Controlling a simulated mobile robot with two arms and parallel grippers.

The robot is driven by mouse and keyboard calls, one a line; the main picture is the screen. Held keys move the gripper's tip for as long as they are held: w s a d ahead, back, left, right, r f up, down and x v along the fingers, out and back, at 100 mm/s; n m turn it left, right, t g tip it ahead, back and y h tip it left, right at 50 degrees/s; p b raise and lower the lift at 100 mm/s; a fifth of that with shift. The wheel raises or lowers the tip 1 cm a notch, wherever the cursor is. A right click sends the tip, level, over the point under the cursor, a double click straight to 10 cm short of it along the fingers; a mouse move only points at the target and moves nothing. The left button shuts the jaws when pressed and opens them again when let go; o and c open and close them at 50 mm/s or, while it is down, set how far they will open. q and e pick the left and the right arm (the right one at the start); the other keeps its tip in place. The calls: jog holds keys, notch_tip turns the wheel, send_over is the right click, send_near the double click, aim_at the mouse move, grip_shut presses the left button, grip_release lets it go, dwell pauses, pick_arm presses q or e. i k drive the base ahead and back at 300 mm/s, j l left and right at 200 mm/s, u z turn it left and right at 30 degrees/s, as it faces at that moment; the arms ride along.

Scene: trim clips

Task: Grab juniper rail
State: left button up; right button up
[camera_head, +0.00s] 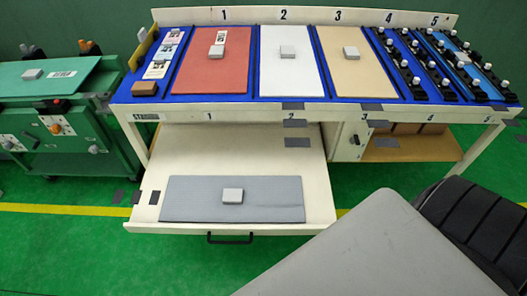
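No rail is marked juniper in a way I can read. In the head view, sections 4 and 5 of the white bench hold rows of black clips with pale knobs (405,62). A lighter blue strip (458,68) shows among the clips of section 5. A teal-green panel (70,76) with a small grey block and a label lies on the green cart at the left. Neither of my grippers is in view.
Red (205,76), white (286,76) and tan (360,78) panels lie in sections 1 to 3. An open drawer (318,205) holds a grey panel (275,200) and juts forward. A large grey surface and black ribbed part cover the lower right. Green floor shows at lower left.

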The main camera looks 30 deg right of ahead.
aim_at(412, 83)
jog(key=z, duration=2)
jog(key=l+u, duration=0.1)
jog(key=u, duration=0.5)
jog(key=i+l+u, duration=0.15)
jog(key=l+u, duration=0.35)
jog(key=l, duration=0.25)
jog(key=l+u, duration=0.45)
jog(key=l, duration=0.3)
